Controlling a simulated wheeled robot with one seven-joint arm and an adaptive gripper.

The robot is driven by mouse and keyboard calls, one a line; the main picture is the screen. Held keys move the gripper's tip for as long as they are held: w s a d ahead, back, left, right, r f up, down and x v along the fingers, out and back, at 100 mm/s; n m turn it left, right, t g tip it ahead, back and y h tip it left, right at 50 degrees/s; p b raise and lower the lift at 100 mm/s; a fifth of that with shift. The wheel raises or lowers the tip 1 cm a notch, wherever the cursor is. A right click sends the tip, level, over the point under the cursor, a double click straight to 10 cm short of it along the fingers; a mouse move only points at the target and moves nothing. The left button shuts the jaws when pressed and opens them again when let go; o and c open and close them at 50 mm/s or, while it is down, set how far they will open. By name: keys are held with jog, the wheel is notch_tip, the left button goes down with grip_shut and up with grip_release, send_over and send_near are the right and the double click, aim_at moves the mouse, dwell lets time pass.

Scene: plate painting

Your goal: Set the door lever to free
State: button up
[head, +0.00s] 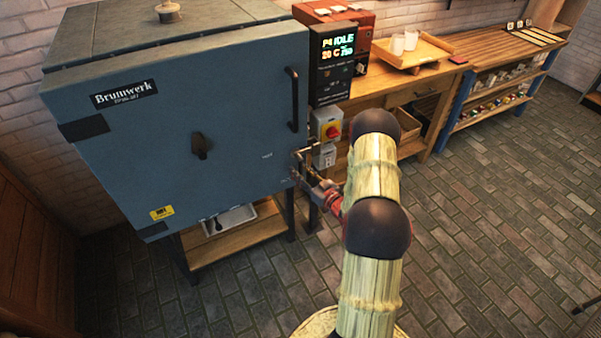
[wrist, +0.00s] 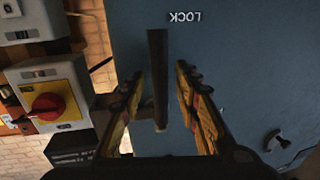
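The blue kiln door (head: 170,115) is closed in the head view. In the wrist view the door lever (wrist: 157,60) is a dark bar, its far end close to the upside-down word LOCK (wrist: 185,17) on the blue door (wrist: 240,60). My gripper (head: 306,168) is at the door's lower right edge in the head view. In the wrist view its two yellow-and-red padded fingers are apart, one on each side of the lever, with visible gaps. It appears not to be clamped on the bar. In the head view the lever is small and partly hidden by my gripper.
A red and yellow switch (wrist: 48,103) on a grey box is left of my fingers in the wrist view. A black door handle (head: 293,98) is above my gripper. A wooden bench (head: 455,50) with a tray of cups stands right of the kiln. The brick floor is clear.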

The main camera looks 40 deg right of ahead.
jog(key=c, duration=0.4)
jog(key=c, duration=0.3)
grip_shut()
